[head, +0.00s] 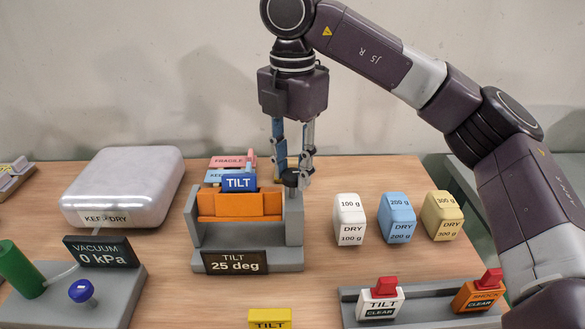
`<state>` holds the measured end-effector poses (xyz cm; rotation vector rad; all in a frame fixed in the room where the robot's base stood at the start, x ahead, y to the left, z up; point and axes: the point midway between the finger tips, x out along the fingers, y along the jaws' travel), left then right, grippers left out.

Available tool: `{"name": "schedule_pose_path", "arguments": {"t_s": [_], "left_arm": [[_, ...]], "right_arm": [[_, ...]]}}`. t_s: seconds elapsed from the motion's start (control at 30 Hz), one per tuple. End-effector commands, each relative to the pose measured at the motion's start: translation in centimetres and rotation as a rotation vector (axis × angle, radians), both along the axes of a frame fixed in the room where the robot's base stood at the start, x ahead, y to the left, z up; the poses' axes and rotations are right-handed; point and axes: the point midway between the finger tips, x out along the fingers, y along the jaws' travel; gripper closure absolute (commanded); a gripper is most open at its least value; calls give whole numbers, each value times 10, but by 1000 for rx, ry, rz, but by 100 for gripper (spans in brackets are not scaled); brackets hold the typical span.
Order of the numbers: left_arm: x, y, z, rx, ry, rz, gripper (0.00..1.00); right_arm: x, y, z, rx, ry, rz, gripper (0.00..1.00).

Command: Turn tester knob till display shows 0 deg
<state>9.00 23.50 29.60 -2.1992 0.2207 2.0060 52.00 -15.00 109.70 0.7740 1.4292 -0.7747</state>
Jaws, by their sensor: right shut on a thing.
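The tilt tester (204,256) is a grey stand near the middle of the table. Its dark display (236,263) reads "TILT 25 deg". The black tester knob (291,180) is on top of the right post. My right gripper (294,176) points down from above with its fingers shut around the knob, partly covering it. My left gripper is not in view.
White, blue and yellow weight blocks (397,217) stand to the right. A grey rack (425,311) with tagged blocks is at front right. A silver "KEEP DRY" case (128,182) and a vacuum unit (115,296) reading "0 kPa" are left. A yellow "TILT" block (270,318) is at the front edge.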

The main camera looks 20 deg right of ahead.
Motion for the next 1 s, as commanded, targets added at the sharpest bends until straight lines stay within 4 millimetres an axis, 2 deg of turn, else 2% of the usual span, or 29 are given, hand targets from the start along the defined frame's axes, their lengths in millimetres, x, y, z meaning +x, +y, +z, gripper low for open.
{"name": "schedule_pose_path", "arguments": {"t_s": [0.53, 0.57, 0.7, 1.0], "left_arm": [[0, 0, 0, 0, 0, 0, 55], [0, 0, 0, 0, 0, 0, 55], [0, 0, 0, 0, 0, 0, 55], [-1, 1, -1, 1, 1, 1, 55]], "right_arm": [[2, -1, 3, 1, -8, -28, 96], [2, -1, 3, 1, -8, -28, 70], [1, 0, 2, 1, -5, -26, 54], [0, 0, 2, 0, -2, -24, 54]]}}
